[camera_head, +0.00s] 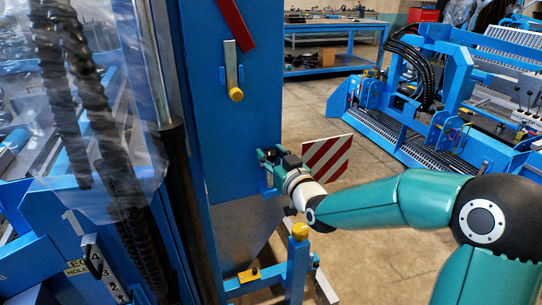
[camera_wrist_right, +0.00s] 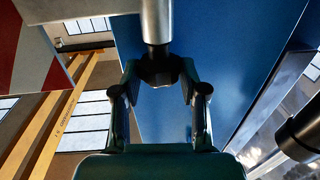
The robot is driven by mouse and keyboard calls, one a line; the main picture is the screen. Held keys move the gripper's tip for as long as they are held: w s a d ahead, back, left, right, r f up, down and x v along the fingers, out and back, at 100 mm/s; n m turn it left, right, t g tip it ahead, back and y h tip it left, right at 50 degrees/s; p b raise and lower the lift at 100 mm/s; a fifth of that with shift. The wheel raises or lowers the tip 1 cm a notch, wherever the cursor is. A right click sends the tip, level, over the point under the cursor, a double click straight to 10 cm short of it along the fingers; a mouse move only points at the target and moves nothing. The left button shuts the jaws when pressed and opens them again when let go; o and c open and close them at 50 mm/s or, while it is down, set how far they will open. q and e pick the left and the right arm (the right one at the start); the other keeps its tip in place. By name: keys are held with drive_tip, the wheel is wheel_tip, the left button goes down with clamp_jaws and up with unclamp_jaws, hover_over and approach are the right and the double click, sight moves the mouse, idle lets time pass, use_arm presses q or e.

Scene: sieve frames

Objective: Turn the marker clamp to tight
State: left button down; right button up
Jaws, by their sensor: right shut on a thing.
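My right gripper (camera_head: 268,158) reaches the face of the blue upright (camera_head: 232,130) from the right. In the right wrist view its two fingers (camera_wrist_right: 160,78) close around a dark collar or knob (camera_wrist_right: 160,64) on a grey metal rod (camera_wrist_right: 156,20), apparently the marker clamp. In the head view the gripper hides most of the clamp, so how far it is turned cannot be told. The red-and-white striped marker board (camera_head: 327,157) is just right of the gripper, tilted. Its edge also shows in the right wrist view (camera_wrist_right: 28,50). My left gripper is not in view.
A lever with a yellow knob (camera_head: 236,94) and a red bar (camera_head: 233,22) are on the upright above the gripper. A yellow-topped blue post (camera_head: 299,250) stands below my right arm. Clear plastic sheeting (camera_head: 110,110) hangs at left. Open floor (camera_head: 380,255) lies at right.

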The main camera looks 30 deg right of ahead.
drive_tip(key=shift+a, duration=0.1)
drive_tip(key=shift+a+m+h+b, duration=0.1)
drive_tip(key=shift+m+h+b, duration=0.3)
drive_tip(key=shift+h+b, duration=0.25)
drive_tip(key=shift+w+a+m+g+h, duration=0.1)
drive_tip(key=shift+m+g+h, duration=0.3)
drive_tip(key=shift+h, duration=0.45)
drive_tip(key=m+h, duration=0.1)
drive_tip(key=m+g+h+p, duration=0.1)
drive_tip(key=h, duration=0.1)
drive_tip(key=shift+w+a+r+m, duration=0.1)
drive_tip(key=shift+r+m, duration=0.05)
drive_tip(key=shift+m, duration=0.15)
drive_tip(key=shift+m+g+h, duration=0.7)
drive_tip(key=shift+g+h, duration=0.1)
drive_tip(key=shift+h, duration=0.3)
drive_tip(key=shift+p, duration=0.3)
drive_tip(key=o, duration=1.1)
drive_tip(key=shift+h, duration=0.3)
drive_tip(key=shift+o, duration=0.2)
